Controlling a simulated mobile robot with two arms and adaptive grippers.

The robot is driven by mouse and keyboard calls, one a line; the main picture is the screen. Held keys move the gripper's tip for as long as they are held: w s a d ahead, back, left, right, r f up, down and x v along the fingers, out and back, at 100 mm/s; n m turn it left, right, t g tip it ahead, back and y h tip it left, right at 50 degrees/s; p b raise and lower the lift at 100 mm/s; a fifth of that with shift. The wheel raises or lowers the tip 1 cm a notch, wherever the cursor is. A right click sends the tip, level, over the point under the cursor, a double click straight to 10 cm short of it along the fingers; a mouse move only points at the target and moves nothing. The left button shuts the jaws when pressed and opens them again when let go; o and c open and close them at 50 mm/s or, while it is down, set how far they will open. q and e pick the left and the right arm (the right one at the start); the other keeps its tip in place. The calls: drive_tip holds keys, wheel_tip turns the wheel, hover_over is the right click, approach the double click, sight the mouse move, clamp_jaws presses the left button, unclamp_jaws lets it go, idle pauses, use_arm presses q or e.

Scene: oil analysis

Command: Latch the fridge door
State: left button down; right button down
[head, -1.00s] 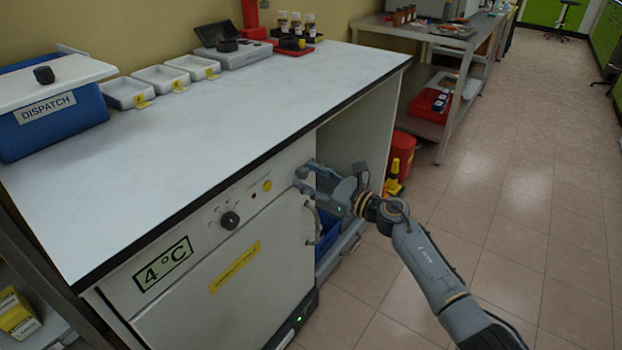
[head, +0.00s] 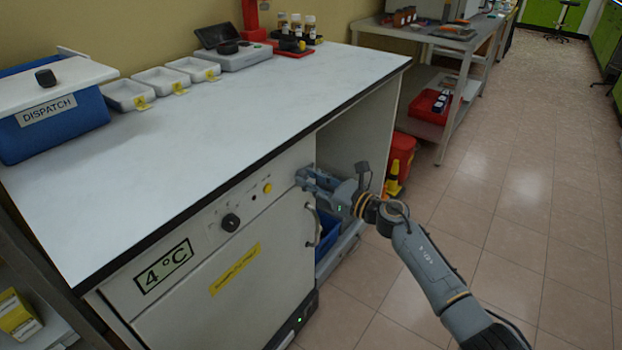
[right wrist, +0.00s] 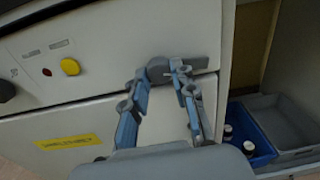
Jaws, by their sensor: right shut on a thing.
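The fridge (head: 200,270) is the white cabinet with the "4°C" label under the counter. Its door (head: 255,290) appears closed, roughly flush under the control panel, and has a curved metal handle (head: 312,225) near its right edge. The grey latch (right wrist: 158,70) sits at the door's upper right corner in the right wrist view. My right gripper (head: 304,178) reaches in from the right above the handle. In the right wrist view its fingers (right wrist: 162,78) are shut on the latch, one on each side. The fingers hide part of the latch. My left gripper is not in view.
The counter (head: 230,120) overhangs just above my right gripper. An open bay right of the fridge holds a blue crate (right wrist: 247,135) with bottles. A red bin (head: 402,150) and yellow object stand beyond. The floor (head: 540,230) at right is clear.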

drive_tip(key=m+p, duration=0.2)
drive_tip(key=m, duration=0.5)
drive_tip(key=shift+r+p, duration=0.15)
drive_tip(key=shift+p, duration=0.15)
drive_tip(key=m+p, duration=0.2)
drive_tip(key=m, duration=0.4)
drive_tip(key=shift+m+g+p, duration=0.3)
drive_tip(key=shift+p, duration=0.05)
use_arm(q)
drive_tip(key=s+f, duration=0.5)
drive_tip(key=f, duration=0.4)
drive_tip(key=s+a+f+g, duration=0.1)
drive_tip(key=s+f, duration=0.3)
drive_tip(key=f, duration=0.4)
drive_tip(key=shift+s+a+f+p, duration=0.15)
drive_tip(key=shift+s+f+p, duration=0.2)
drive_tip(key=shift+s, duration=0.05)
use_arm(e)
drive_tip(key=shift+m, duration=1.2)
drive_tip(key=c, duration=1.1)
unclamp_jaws()
drive_tip(key=v, duration=1.2)
